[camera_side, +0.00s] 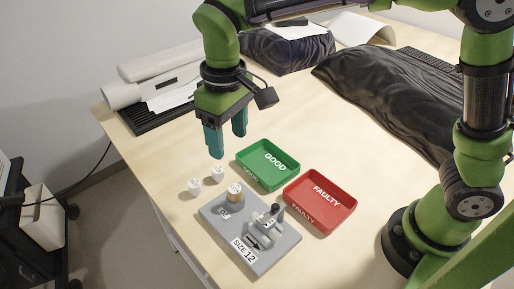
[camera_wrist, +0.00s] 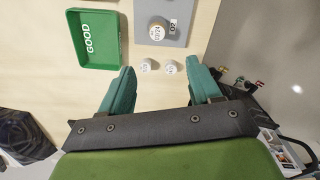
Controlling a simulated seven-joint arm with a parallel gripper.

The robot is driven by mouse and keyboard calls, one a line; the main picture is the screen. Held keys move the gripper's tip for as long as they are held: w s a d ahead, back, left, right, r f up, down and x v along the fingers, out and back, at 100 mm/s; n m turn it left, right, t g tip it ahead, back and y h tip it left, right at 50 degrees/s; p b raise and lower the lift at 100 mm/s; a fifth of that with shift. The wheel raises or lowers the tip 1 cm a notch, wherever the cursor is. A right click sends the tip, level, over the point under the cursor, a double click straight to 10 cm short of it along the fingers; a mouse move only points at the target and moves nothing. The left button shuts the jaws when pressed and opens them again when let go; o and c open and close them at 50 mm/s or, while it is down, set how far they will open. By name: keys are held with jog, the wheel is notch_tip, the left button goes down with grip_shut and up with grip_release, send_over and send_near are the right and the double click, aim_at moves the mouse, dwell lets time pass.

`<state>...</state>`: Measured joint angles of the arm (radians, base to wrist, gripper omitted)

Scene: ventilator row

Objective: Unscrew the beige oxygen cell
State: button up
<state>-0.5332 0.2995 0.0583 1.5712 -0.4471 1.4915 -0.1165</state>
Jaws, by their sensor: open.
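The beige oxygen cell (camera_side: 235,190) stands upright in a round grey seat on the grey board (camera_side: 285,253) in the side view. The wrist view shows its top face with printed marks (camera_wrist: 157,30), next to a label reading O2. My gripper (camera_side: 228,146) is open and empty, in the air above the table, behind and above the cell in the side view. In the wrist view its teal fingers (camera_wrist: 163,78) are spread apart, with the cell beyond their tips. Nothing is between the fingers.
Two small white cells (camera_side: 194,187) (camera_side: 217,173) stand on the table beside the board. A green GOOD tray (camera_side: 249,170) and a red FAULTY tray (camera_side: 320,223) look empty. A metal fixture (camera_side: 264,222) rises from the board. Dark bags (camera_side: 390,100) lie farther back.

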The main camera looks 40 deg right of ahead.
aim_at(234, 188)
jog(key=f, duration=1.5)
jog(key=shift+d+f, duration=0.2)
jog(key=shift+f, duration=0.2)
jog(key=c, duration=0.9)
jog(key=o, duration=0.9)
jog(key=shift+r, duration=0.15)
